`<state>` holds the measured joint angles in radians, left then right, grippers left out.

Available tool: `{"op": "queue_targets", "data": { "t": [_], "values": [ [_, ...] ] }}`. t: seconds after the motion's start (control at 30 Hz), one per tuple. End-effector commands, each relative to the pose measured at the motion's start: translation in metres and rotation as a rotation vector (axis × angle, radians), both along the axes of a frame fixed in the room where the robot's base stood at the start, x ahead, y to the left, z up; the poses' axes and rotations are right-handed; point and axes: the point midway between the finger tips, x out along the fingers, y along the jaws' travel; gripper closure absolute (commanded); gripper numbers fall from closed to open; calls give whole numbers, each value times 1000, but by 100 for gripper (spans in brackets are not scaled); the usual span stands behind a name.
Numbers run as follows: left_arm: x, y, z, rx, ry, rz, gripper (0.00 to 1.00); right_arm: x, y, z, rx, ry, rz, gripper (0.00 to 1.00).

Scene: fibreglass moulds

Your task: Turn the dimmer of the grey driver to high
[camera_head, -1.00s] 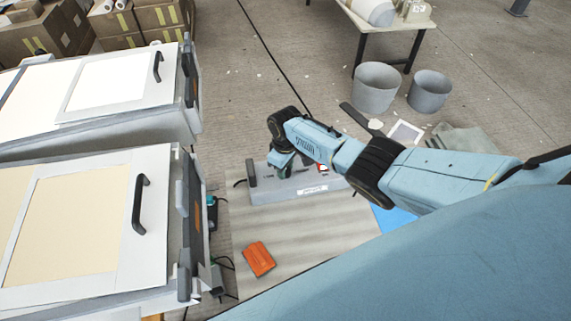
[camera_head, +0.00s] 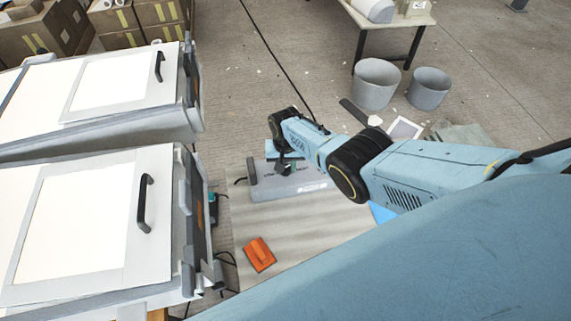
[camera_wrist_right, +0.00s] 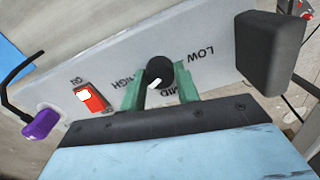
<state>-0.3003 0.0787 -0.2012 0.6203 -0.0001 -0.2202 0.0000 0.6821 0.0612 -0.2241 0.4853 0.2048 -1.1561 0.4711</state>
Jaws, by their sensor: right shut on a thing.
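The grey driver (camera_head: 292,184) is a long grey box on the mat, with a dark block at its left end. In the right wrist view its panel (camera_wrist_right: 215,75) reads LOW, MID and HIGH around a black dimmer knob (camera_wrist_right: 159,71). The knob's white mark faces the gripper, near the partly hidden MID label. My right gripper (camera_wrist_right: 160,84) is shut on the knob, one green finger on each side. In the head view the right gripper (camera_head: 288,165) is over the driver. A red switch (camera_wrist_right: 92,97) is beside the HIGH label. My left gripper is not in view.
A dark block (camera_wrist_right: 268,50) stands up close to the right finger. A purple plug (camera_wrist_right: 42,124) with a black cable is at the panel's other end. An orange box (camera_head: 259,254) lies on the mat. Two light-topped units (camera_head: 160,235) with black handles stand left; grey buckets (camera_head: 376,85) stand behind.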

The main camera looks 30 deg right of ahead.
Motion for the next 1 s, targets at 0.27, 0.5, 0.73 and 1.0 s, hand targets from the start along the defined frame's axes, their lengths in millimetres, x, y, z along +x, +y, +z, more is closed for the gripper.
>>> {"op": "queue_targets", "data": {
  "t": [0.27,0.5,0.73,1.0],
  "values": [
    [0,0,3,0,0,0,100,1,2,1,3,-2,-234,91],
    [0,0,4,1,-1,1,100,2,1,1,3,-3,-374,91],
    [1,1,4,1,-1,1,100,2,1,1,2,-3,-443,91],
    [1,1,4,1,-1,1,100,2,1,1,2,-3,-465,91]
  ]
}}
